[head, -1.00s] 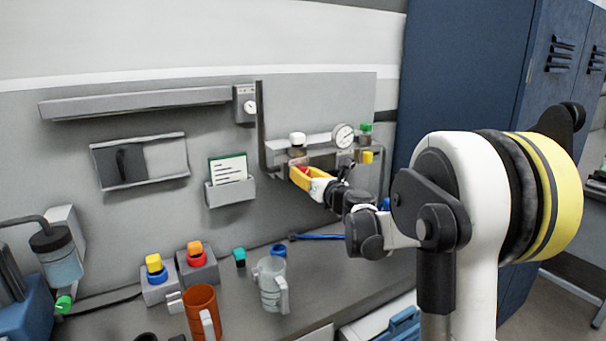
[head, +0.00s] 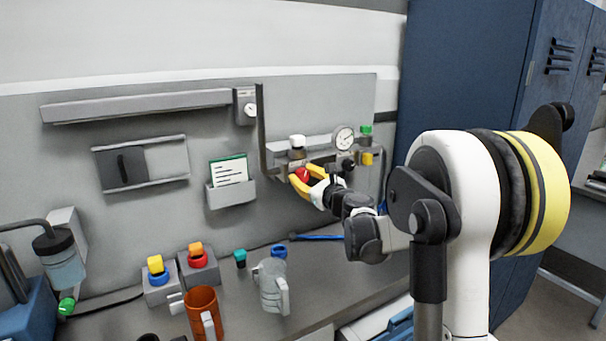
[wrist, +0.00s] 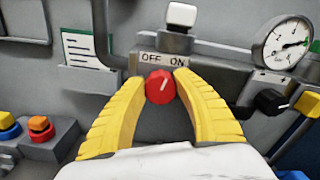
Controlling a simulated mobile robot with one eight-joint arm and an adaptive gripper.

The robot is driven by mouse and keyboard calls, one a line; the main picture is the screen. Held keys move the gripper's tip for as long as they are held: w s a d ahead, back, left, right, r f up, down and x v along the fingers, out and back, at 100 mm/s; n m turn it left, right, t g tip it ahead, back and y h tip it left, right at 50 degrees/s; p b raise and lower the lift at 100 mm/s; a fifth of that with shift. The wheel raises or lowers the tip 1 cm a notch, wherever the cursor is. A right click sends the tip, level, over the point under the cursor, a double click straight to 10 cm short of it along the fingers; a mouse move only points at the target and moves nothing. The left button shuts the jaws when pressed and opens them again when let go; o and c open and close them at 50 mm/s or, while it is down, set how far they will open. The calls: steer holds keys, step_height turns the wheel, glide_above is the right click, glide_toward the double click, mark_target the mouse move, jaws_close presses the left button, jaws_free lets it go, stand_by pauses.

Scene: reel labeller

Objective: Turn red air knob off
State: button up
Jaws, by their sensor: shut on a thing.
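The red air knob (wrist: 160,87) sits on the grey air panel under a label reading OFF at left and ON at right. Its white pointer mark tilts up and to the right, towards ON. My gripper (wrist: 159,80) has its yellow fingers on the left and right of the knob and is shut on it. In the head view the red knob (head: 303,175) shows between the yellow fingertips of my gripper (head: 301,174). The knob's base is partly hidden by the fingers.
A white-capped fitting (wrist: 181,18) stands just above the label. A pressure gauge (wrist: 286,42) and a black knob (wrist: 271,101) are to the right. A card holder (head: 231,192) is to the left. Mugs and buttons stand on the bench below.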

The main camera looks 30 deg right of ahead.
steer(key=n+p, duration=0.1)
steer(key=n, duration=0.5)
steer(key=shift+a, duration=0.1)
steer(key=n, duration=0.5)
steer(key=shift+f, duration=0.1)
steer(key=shift+n, duration=0.5)
steer(key=o, duration=1.2)
steer(key=s, duration=1.2)
steer(key=shift+d, duration=0.2)
